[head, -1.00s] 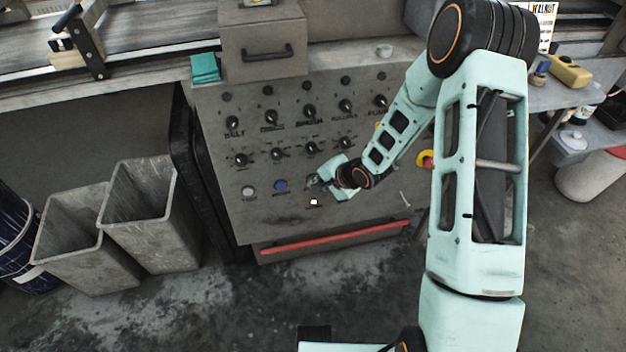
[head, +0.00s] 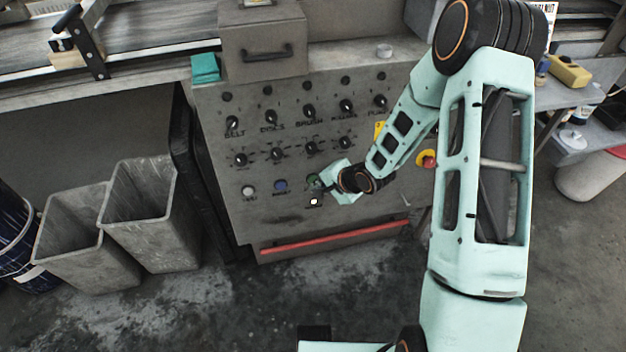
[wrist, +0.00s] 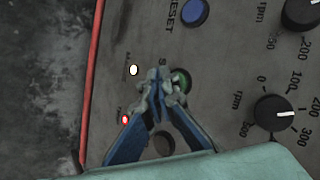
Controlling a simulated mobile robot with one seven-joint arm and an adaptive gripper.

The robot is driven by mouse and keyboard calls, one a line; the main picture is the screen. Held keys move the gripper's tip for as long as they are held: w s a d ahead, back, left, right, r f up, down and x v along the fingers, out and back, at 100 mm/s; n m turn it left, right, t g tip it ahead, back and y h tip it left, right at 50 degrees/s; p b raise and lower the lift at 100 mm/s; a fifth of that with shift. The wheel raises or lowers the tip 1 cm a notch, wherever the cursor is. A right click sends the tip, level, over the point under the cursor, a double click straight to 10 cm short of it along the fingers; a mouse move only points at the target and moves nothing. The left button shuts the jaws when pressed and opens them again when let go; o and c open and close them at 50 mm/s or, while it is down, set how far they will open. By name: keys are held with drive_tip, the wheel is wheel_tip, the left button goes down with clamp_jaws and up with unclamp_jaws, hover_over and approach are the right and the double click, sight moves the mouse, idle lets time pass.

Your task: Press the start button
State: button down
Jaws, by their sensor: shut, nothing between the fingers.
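The green button (wrist: 183,80), beside a label mostly hidden except an "S", is on the grey control panel (head: 350,215). In the wrist view my gripper (wrist: 160,84) is shut and empty, its fingertips overlapping the button's left edge. I cannot tell whether they touch the button or the panel. In the head view the green button (head: 313,180) shows just above and left of my gripper (head: 319,191), partly hidden by it. The blue reset button (wrist: 195,13) is beside it in the row.
A lit white lamp (wrist: 133,70) and a red lamp (wrist: 124,119) are near the fingers. Rows of knobs (head: 309,111) stand above the buttons. A red emergency stop (head: 427,159) is right of my wrist. A red bar (head: 335,236) runs along the panel's bottom. Grey bins (head: 150,215) stand left.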

drive_tip(key=shift+s+d+r, duration=0.15)
drive_tip(key=shift+s+d, duration=0.05)
drive_tip(key=shift+s, duration=0.55)
drive_tip(key=shift+s+d+r, duration=0.15)
drive_tip(key=shift+s+d, duration=0.1)
drive_tip(key=shift+s, duration=0.55)
drive_tip(key=shift+s+d+r, duration=0.15)
drive_tip(key=shift+s+d, duration=0.05)
drive_tip(key=shift+s, duration=0.55)
